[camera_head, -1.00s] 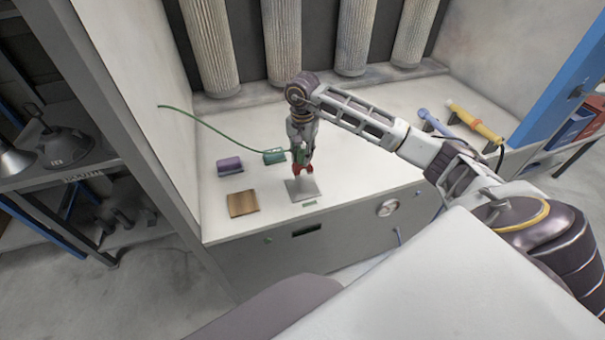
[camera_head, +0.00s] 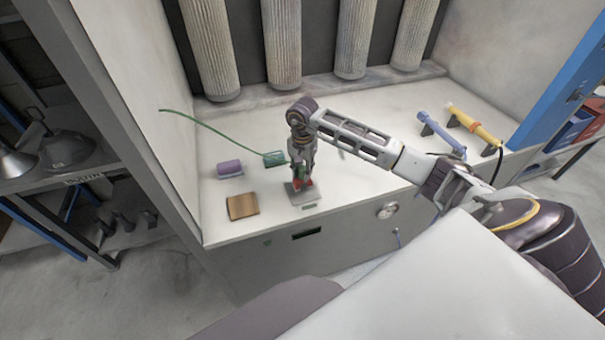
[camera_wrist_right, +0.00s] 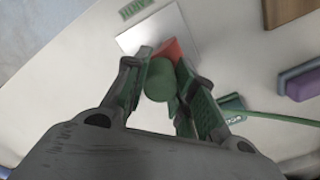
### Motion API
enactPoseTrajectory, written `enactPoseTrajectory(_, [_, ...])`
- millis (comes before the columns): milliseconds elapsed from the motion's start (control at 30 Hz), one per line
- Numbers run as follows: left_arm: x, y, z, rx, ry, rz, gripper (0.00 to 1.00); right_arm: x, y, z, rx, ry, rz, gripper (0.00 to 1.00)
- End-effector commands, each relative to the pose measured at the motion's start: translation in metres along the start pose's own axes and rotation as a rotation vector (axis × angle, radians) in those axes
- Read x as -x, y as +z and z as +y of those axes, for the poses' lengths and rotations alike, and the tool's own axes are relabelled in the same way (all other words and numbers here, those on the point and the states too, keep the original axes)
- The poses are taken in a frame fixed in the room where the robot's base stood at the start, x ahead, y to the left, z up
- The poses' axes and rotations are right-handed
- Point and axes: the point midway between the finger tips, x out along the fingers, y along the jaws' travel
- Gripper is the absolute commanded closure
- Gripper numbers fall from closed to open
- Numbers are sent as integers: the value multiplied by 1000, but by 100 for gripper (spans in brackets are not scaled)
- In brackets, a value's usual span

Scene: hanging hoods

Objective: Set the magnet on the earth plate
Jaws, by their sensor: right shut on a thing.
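My right gripper (camera_head: 302,178) is shut on the magnet, a green round body with a red part (camera_wrist_right: 160,80). It is held low at the earth plate, a flat light-grey square (camera_head: 313,198) near the counter's front. In the right wrist view the red part overlaps the edge of the plate (camera_wrist_right: 152,30). I cannot tell whether it touches the plate. My left gripper is not in view.
A small green label (camera_head: 309,207) lies in front. Blue (camera_head: 440,132) and yellow (camera_head: 474,124) tubes lie at the right. The counter's middle right is clear.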

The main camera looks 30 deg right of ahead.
Motion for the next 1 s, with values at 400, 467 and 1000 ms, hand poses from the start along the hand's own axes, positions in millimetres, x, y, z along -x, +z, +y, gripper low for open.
enactPoseTrajectory(400, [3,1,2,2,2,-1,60,-18,0,0,1,-1,1,100])
enactPoseTrajectory(467, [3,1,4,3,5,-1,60,-18,0,0,1,-1,1,100])
enactPoseTrajectory(1000, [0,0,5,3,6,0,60,-21,0,0,1,0,0,52])
